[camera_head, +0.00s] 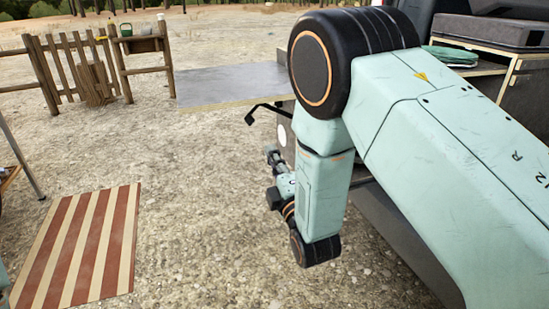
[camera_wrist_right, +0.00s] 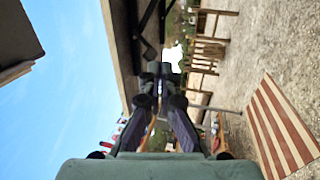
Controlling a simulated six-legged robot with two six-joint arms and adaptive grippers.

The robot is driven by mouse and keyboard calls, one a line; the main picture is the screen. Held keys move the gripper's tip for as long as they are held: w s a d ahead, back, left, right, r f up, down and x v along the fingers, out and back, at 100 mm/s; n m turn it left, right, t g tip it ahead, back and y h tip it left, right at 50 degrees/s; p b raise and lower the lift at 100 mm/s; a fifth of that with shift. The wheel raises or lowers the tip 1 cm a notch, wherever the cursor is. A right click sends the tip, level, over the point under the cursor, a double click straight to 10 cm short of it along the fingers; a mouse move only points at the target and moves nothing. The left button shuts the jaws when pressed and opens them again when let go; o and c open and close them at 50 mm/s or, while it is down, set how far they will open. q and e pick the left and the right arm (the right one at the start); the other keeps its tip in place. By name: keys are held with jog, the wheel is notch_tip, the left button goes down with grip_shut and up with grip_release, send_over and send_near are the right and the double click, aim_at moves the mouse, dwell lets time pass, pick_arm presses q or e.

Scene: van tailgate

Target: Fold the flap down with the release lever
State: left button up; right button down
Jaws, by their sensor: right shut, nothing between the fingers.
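The flap (camera_head: 228,84) is a grey panel that stands out level from the van's side, left of my right arm. A black bent lever (camera_head: 262,110), which looks like the release lever, sticks out below the flap's near edge. My right gripper (camera_head: 271,153) is partly hidden by my forearm and sits below the lever, apart from it as far as I can see. In the right wrist view the gripper (camera_wrist_right: 153,75) is shut and empty, with the flap's brownish panel (camera_wrist_right: 122,45) beside it and dark bars (camera_wrist_right: 148,28) beyond its tips. My left gripper is out of sight.
A red and white striped mat (camera_head: 80,245) lies on the gravel at left. A wooden fence (camera_head: 75,60) and stand (camera_head: 145,70) are farther back. The van's storage unit (camera_head: 525,95) is at the right. Gravel between mat and arm is clear.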

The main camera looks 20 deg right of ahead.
jog(key=b+x, duration=0.1)
jog(key=x, duration=0.9)
jog(key=shift+w, duration=0.25)
jog(key=shift+a+r, duration=0.1)
jog(key=shift+r, duration=0.05)
dwell(0.4)
